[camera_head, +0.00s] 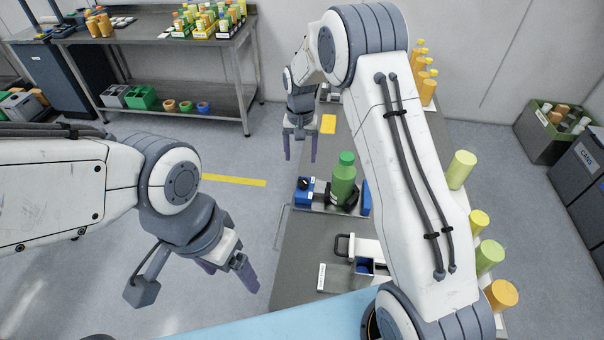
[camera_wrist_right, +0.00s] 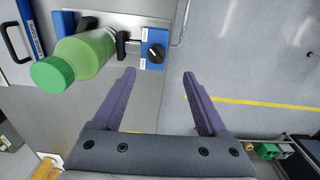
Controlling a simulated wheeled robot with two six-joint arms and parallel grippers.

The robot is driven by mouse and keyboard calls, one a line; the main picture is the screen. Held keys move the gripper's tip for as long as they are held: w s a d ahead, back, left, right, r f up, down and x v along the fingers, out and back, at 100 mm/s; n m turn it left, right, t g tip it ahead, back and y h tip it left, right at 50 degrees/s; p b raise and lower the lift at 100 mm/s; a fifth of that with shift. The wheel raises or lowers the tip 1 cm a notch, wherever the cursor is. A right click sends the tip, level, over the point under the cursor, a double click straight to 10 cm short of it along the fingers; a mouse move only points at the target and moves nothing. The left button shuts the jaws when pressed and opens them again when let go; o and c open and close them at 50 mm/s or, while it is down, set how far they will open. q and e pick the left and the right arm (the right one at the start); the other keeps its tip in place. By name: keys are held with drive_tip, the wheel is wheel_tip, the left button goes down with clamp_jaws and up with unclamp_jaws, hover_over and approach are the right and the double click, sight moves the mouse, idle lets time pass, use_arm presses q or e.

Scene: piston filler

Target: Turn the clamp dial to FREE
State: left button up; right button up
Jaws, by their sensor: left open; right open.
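The clamp dial is a black knob (camera_wrist_right: 156,53) on a blue block (camera_wrist_right: 153,37) in the right wrist view; in the head view the knob (camera_head: 304,183) sits on the block left of a green bottle (camera_head: 343,178). The bottle stands upright in a dark holder. Labels near the dial are too small to read. My right gripper (camera_head: 300,142) is open and empty, beyond the dial in the head view. In the right wrist view its fingers (camera_wrist_right: 158,88) are apart, with the dial ahead and between them. My left gripper (camera_head: 232,272) is open and empty over the floor at left.
The grey bench (camera_head: 300,265) carries a white unit with a black handle (camera_head: 343,243) nearer me. Several yellow and green cylinders line its right side. Floor left of the bench is free.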

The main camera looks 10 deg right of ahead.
sight(303, 180)
drive_tip(key=f+p, duration=0.1)
drive_tip(key=f, duration=0.2)
drive_tip(key=f+p, duration=0.1)
drive_tip(key=f, duration=0.3)
drive_tip(key=w+d+f+p, duration=0.1)
drive_tip(key=f, duration=0.2)
drive_tip(key=shift+f+p, duration=0.3)
drive_tip(key=shift+f, duration=0.5)
drive_tip(key=shift+c, duration=0.3)
